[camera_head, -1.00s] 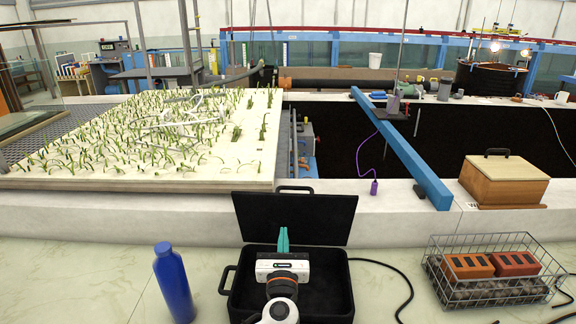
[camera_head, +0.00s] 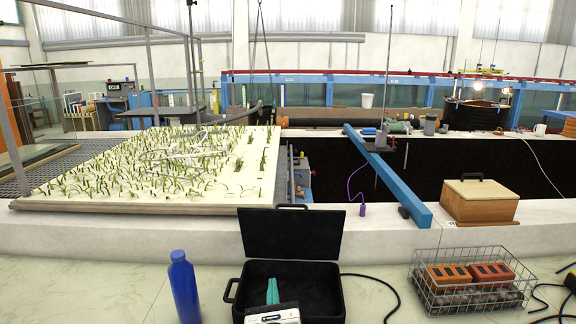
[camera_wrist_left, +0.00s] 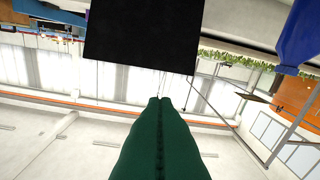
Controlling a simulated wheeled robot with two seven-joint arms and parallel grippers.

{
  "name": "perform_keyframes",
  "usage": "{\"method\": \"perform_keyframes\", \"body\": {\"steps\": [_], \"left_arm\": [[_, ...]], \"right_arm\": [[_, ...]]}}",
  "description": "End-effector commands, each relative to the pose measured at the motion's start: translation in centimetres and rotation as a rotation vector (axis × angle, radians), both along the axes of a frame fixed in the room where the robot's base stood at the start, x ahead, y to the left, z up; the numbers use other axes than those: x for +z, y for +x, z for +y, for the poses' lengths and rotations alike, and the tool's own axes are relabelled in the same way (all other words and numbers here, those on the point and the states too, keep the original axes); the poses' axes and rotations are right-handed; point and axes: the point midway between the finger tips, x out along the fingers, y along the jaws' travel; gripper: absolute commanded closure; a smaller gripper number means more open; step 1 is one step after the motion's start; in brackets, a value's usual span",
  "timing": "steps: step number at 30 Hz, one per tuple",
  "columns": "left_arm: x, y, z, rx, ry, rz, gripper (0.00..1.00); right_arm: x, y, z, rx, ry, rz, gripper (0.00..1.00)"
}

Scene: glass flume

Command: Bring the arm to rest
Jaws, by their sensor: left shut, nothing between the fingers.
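My left gripper (camera_head: 272,281) has teal fingers on a white body and shows at the bottom of the head view, in front of the open black case (camera_head: 292,232). Its fingers are shut with nothing between them. In the left wrist view the shut fingers (camera_wrist_left: 159,102) look dark green and point away from the camera. The black case lid (camera_wrist_left: 143,35) shows beyond them in that inverted view. My right gripper is in neither view.
A blue bottle (camera_head: 184,287) stands left of the case. A wire basket (camera_head: 473,292) with orange-red blocks stands to the right. Black cable (camera_head: 377,283) lies between case and basket. Behind are a planted board (camera_head: 222,190), a blue beam (camera_head: 388,176) and a wooden box (camera_head: 480,202).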

Motion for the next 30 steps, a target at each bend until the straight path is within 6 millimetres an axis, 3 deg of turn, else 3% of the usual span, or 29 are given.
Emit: {"method": "perform_keyframes", "body": {"steps": [8,14,17,21,24,30], "left_arm": [[-3.8,-3.1,4.1,0.104,-0.404,0.126,1.0],[-8.0,-7.4,8.2,0.259,-0.836,0.24,1.0],[-10.7,-11.0,10.6,0.39,-1.116,0.301,1.0],[-14.3,-18.0,13.9,0.659,-1.568,0.36,1.0],[-15.6,-22.4,15.3,0.838,-1.805,0.37,1.0],[-16.3,-29.3,16.6,1.129,-2.111,0.35,1.0]], "right_arm": [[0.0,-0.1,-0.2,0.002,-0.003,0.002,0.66],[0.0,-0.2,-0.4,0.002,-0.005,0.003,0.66],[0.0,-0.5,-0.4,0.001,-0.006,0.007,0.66],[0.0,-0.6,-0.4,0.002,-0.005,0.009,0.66],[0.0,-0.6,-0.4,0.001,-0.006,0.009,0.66],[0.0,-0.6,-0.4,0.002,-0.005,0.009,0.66]]}}
